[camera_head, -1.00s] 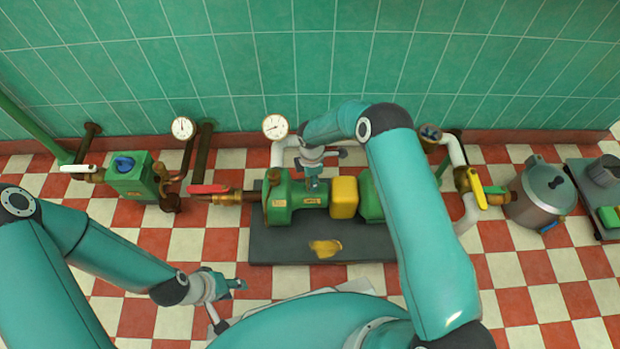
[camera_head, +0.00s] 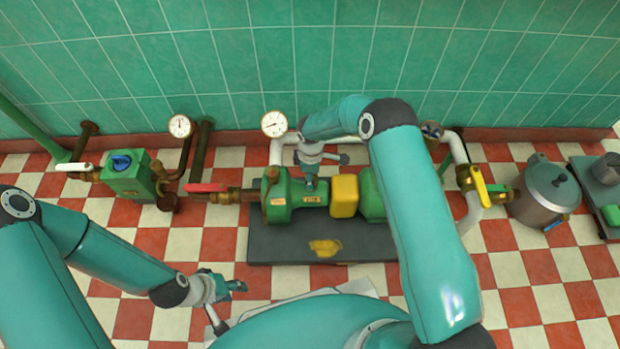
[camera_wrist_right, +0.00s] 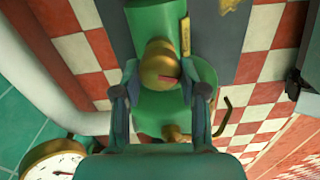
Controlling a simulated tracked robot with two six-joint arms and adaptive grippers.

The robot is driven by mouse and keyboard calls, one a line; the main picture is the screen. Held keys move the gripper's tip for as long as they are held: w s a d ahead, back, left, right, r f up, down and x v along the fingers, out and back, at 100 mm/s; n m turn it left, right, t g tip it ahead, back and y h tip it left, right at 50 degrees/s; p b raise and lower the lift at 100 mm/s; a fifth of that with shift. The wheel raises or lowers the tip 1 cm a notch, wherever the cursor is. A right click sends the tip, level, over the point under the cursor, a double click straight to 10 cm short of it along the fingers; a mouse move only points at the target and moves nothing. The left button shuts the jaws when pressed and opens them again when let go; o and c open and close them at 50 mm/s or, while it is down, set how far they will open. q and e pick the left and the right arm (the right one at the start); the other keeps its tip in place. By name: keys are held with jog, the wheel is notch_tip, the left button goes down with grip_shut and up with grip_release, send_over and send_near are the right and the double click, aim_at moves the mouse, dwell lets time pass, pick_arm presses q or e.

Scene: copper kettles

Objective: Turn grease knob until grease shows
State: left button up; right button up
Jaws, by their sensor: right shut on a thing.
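The green pump (camera_head: 290,197) sits on a dark base plate, with a yellow block at its right end. My right gripper (camera_head: 311,184) reaches down onto the pump's top from above. In the right wrist view, its two fingers (camera_wrist_right: 161,97) stand either side of a rounded brass knob (camera_wrist_right: 157,62) on the green body. It is shut on this knob, which bears a small reddish mark. The contact faces are partly hidden, and I cannot make out any grease there. My left gripper (camera_head: 238,286) is empty above the floor at the front; its finger opening is too small to judge.
A dark base plate (camera_head: 280,252) has a yellow patch (camera_head: 325,247) on it. White gauges (camera_head: 274,124) and pipes stand along the tiled wall. A red-handled valve (camera_head: 207,188) is left, a yellow-handled valve (camera_head: 480,187) and a metal pot (camera_head: 543,190) right.

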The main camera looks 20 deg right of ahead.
jog(key=m+b, duration=0.1)
jog(key=m, duration=0.1)
jog(key=m+b, duration=0.1)
jog(key=m, duration=0.1)
jog(key=shift+w+m, duration=0.2)
jog(key=shift+m, duration=0.1)
jog(key=m+b, duration=0.1)
jog(key=m, duration=0.4)
jog(key=shift+w+m+b, duration=0.1)
jog(key=shift+m+b, duration=0.2)
jog(key=shift+b, duration=0.1)
jog(key=m+b, duration=0.1)
jog(key=m, duration=0.4)
jog(key=shift+d+b, duration=0.15)
jog(key=shift+b, duration=0.2)
jog(key=m+b, duration=0.1)
jog(key=m, duration=0.3)
jog(key=shift+r+m, duration=0.1)
jog(key=shift+m, duration=0.2)
jog(key=o, duration=1)
jog(key=shift+o, duration=0.7)
jog(key=shift+d, duration=0.1)
